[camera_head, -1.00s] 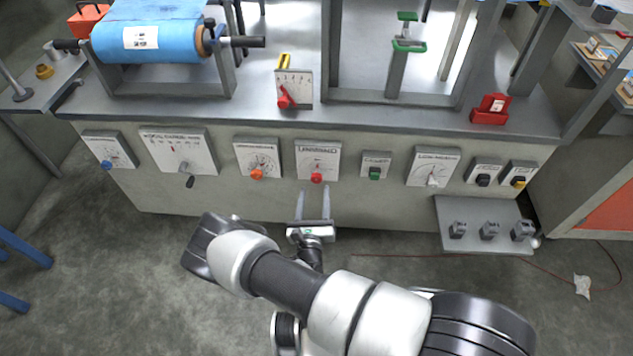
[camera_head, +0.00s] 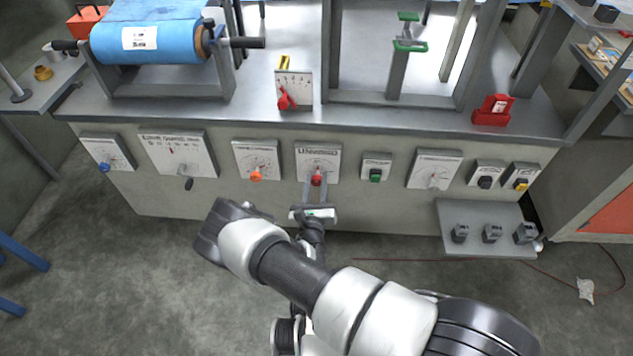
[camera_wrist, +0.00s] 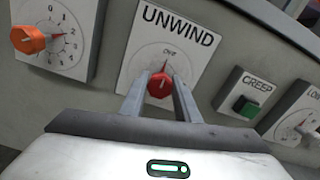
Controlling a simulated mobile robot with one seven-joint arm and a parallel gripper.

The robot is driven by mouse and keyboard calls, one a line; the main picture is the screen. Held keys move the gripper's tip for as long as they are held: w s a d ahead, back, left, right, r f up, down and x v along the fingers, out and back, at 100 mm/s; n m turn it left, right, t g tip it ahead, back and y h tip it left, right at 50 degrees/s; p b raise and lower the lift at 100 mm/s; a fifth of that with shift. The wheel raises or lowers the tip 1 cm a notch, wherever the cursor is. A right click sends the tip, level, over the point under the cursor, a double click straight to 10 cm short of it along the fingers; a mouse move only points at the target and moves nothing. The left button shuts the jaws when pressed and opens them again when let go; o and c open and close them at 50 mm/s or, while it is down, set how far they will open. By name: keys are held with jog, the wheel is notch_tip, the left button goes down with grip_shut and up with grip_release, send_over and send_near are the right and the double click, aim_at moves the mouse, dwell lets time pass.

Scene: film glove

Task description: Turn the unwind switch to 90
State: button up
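The unwind switch is a red knob (camera_wrist: 160,85) on a white panel (camera_wrist: 178,30) labelled UNWIND on the front of the machine. In the head view the same red knob (camera_head: 317,180) is low on its panel (camera_head: 319,155). A red pointer mark above the knob points roughly up on the dial. My gripper (camera_wrist: 157,92) has its two fingers apart, one on each side of the red knob. In the head view my gripper (camera_head: 316,188) reaches up to the panel from below. I cannot tell whether the fingers touch the knob.
An orange knob (camera_wrist: 30,39) on a numbered dial is left of the unwind panel. A green CREEP button (camera_wrist: 246,107) is to its right. More dials line the machine front. A grey shelf with several dark blocks (camera_head: 490,234) juts out at lower right.

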jog(key=shift+m, duration=0.3)
jog(key=m+p, duration=0.2)
jog(key=m, duration=0.1)
jog(key=shift+r+m, duration=0.1)
jog(key=shift+m, duration=0.2)
jog(key=m+p, duration=0.2)
jog(key=m, duration=0.2)
jog(key=m+p, duration=0.2)
jog(key=m, duration=0.3)
jog(key=shift+m, duration=0.4)
jog(key=shift+s+f+m+p, duration=0.15)
jog(key=shift+m+p, duration=0.75)
jog(key=shift+m, duration=1)
jog(key=shift+f, duration=0.1)
jog(key=o, duration=1.1)
jog(key=shift+c, duration=0.2)
